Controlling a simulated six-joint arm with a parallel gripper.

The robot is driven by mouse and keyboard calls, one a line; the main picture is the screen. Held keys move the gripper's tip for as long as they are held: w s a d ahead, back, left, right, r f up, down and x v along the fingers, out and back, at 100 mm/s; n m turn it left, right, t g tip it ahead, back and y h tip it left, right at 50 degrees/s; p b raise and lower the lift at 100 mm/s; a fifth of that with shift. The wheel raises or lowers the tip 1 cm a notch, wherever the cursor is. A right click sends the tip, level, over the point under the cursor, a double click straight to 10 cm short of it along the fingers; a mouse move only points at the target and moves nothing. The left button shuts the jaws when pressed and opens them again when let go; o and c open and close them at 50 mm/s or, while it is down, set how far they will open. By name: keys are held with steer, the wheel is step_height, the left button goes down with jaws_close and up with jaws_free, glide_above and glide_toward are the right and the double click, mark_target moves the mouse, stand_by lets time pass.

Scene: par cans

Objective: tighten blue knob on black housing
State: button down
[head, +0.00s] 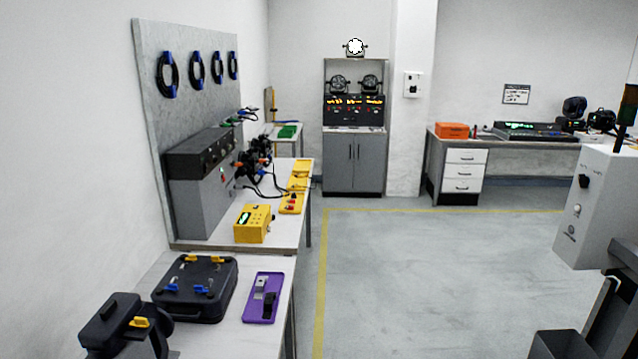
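A black housing (222,300), flat and case-like, lies on the near end of the bench at the lower left. Blue knobs or levers are on its near side, one at the left (170,281) and one at the right (203,290). Yellow ones sit along its far side (191,259). Another black housing (110,309) at the bottom left carries a yellow knob (140,322); no blue knob shows on it. How tight any knob is cannot be told. My gripper is not in view.
A purple tray (258,313) with small parts lies right of the flat housing. A yellow box (253,223) and several dark lamps (256,158) stand farther along the bench. A white cabinet (598,205) is at the right edge. The grey floor (430,270) between is open.

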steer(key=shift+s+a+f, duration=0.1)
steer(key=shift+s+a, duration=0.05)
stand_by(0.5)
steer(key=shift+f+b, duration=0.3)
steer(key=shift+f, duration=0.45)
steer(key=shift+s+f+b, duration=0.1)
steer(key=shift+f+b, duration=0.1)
steer(key=shift+b, duration=0.1)
stand_by(0.5)
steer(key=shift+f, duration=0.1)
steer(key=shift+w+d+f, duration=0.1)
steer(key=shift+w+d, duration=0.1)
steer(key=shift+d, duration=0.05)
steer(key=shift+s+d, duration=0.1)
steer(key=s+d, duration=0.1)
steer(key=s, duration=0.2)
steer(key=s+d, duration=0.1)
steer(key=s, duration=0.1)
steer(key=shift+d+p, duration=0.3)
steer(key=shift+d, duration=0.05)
